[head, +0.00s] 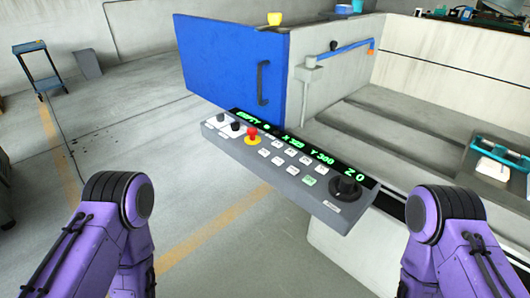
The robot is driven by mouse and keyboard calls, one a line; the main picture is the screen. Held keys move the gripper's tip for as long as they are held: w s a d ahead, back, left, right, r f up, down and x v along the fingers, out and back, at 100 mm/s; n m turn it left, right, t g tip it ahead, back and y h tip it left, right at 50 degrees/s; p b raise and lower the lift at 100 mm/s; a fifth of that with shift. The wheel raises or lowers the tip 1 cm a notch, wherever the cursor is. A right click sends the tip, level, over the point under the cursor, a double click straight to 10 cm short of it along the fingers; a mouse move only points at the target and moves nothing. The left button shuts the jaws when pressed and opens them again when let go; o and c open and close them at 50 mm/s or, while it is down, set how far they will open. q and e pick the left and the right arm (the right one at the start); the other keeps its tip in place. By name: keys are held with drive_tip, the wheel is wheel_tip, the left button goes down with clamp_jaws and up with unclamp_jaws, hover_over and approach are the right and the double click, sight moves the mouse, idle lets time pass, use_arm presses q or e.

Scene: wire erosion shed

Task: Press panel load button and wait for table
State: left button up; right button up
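The grey control panel (268,174) juts out from the machine in the middle of the head view. Its dark display (300,146) shows green text that seems to read EMPTY, with X, Y and Z values. Several pale buttons (277,160) sit below the display, and one button (309,181) has a green tint. Their labels are too small to read, so I cannot tell which is load. A red stop knob on yellow (252,134) and a black dial (345,187) are also on the panel. Only purple links of my arms show; both grippers are out of view.
A blue door (228,66) with a dark handle stands behind the panel. The machine's open bay (400,135) has rails, and a teal-framed fixture (495,165) sits at the right. A blue cart (40,66) and grey bin (88,64) stand far left.

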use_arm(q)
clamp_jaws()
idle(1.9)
